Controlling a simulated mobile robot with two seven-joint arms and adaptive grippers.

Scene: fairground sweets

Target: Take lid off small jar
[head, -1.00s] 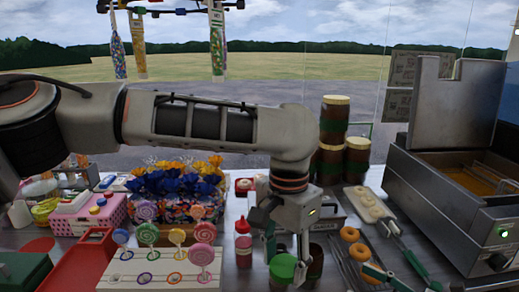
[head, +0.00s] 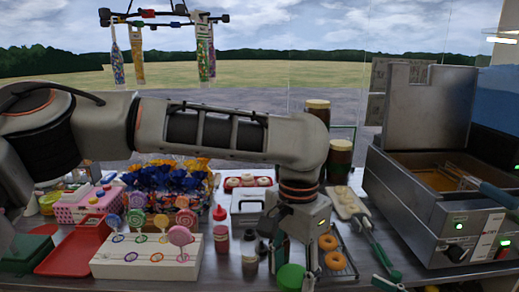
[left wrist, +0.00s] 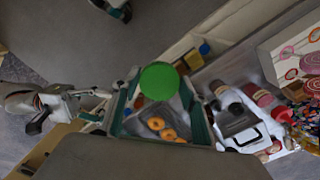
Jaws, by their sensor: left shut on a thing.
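My left gripper (head: 295,255) points down near the front of the counter. It is shut on a round green lid (head: 290,277), which shows between its fingers in the left wrist view (left wrist: 159,80). What is under the lid is hidden, so I cannot tell whether a jar is attached. A small dark jar (head: 250,255) stands just left of my left gripper. My right gripper (head: 388,284) shows partly at the bottom edge of the head view, its fingers apart and empty.
A tray with orange ring doughnuts (head: 330,250) lies right of my left gripper. A red-capped bottle (head: 221,232) and the lollipop stand (head: 140,258) are to the left. A fryer (head: 430,210) is on the right. Tall dark jars (head: 340,158) stand behind.

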